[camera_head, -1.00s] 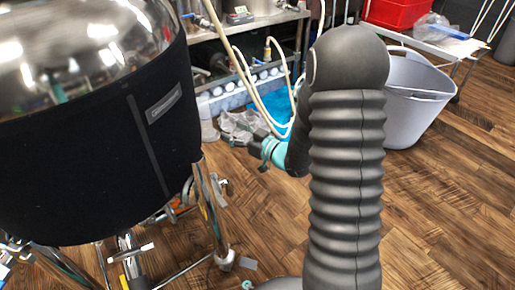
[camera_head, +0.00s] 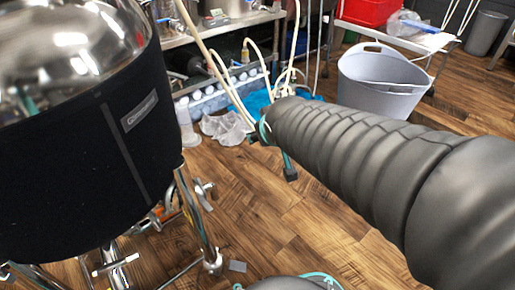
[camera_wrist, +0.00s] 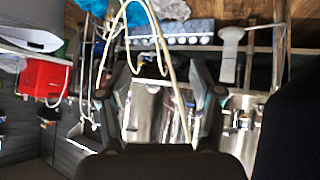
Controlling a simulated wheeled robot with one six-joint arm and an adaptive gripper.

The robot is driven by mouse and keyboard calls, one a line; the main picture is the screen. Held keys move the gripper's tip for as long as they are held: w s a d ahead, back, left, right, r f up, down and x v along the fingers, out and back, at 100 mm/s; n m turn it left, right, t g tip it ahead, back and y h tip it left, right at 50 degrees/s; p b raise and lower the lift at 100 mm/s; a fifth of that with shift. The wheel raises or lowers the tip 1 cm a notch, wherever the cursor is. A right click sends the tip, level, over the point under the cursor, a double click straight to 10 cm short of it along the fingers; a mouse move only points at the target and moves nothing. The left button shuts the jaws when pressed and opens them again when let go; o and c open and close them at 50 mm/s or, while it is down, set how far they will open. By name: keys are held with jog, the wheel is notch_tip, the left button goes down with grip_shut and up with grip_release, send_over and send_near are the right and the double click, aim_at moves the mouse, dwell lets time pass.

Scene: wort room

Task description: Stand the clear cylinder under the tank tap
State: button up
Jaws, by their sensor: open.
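A pale, see-through cylinder (camera_head: 187,124) with a wide foot, apparently the clear cylinder, stands upright on the floor by the rack. In the wrist view, it (camera_wrist: 230,55) shows upside down at right of the fingers. The tank (camera_head: 85,175), steel-topped with a black jacket, fills the left of the head view. Metal valve fittings (camera_head: 118,262) show beneath it; I cannot tell which is the tap. My gripper (camera_wrist: 160,75) is open, its two dark fingers apart with nothing held. In the head view, it is partly hidden by my arm, right of the cylinder.
Crumpled clear plastic (camera_head: 228,128) lies right of the cylinder. Pale hoses (camera_head: 222,82) hang in front of the steel rack (camera_head: 185,42). A grey tub (camera_head: 382,95) stands farther right. Tank legs (camera_head: 196,222) border the open wooden floor (camera_head: 235,205).

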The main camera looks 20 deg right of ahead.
jog(key=s+a+g, duration=0.1)
jog(key=s, duration=0.6)
jog(key=s+a+m+g+y, duration=0.1)
jog(key=s+a+g, duration=0.1)
jog(key=s, duration=0.6)
jog(key=shift+a+f+g, duration=0.25)
jog(key=shift+g, duration=0.05)
